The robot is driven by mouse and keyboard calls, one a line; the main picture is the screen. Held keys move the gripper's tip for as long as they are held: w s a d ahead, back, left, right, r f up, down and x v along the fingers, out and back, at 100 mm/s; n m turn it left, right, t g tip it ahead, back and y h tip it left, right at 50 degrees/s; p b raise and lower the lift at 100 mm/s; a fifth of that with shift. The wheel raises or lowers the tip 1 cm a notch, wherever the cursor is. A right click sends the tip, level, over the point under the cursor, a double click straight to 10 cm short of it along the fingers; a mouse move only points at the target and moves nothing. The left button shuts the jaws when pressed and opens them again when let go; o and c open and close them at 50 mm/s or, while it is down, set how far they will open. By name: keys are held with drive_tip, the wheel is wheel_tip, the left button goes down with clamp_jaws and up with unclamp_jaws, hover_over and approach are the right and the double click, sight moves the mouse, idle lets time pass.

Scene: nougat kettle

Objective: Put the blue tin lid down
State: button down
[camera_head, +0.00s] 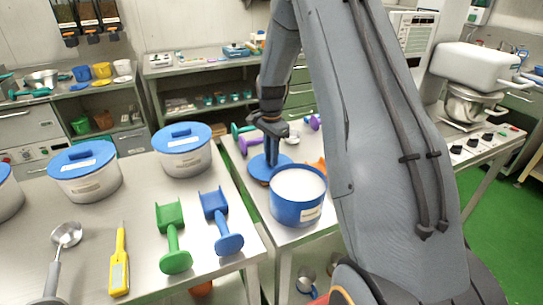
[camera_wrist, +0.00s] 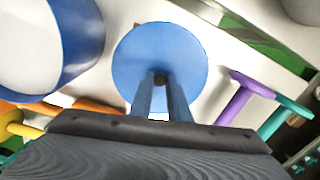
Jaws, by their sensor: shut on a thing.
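The blue tin lid (camera_head: 265,167) is a flat round disc just behind the open blue tin (camera_head: 298,212). My gripper (camera_head: 271,158) points down and is shut on the lid at its middle. In the wrist view, the fingers (camera_wrist: 161,82) meet at the centre of the lid (camera_wrist: 135,62), covering its grip. The lid looks level and low over the steel table; I cannot tell whether it touches. The blue tin also shows in the wrist view (camera_wrist: 84,40), left of the lid and apart from it. It is filled with white stuff.
Purple (camera_wrist: 240,98) and green (camera_wrist: 285,118) handled tools lie right of the lid in the wrist view. An orange tool (camera_wrist: 95,105) lies near the tin. Blue (camera_head: 222,222) and green (camera_head: 172,238) scoops and blue-lidded tubs (camera_head: 185,163) stand on the left table.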

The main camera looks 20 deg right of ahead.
drive_tip(key=shift+f, duration=0.2)
drive_tip(key=c, duration=1.7)
unclamp_jaws()
drive_tip(key=shift+o, duration=0.2)
drive_tip(key=shift+r, duration=0.1)
wheel_tip(320, 180, up, 12)
drive_tip(key=b, duration=0.4)
drive_tip(key=shift+s+r, duration=0.1)
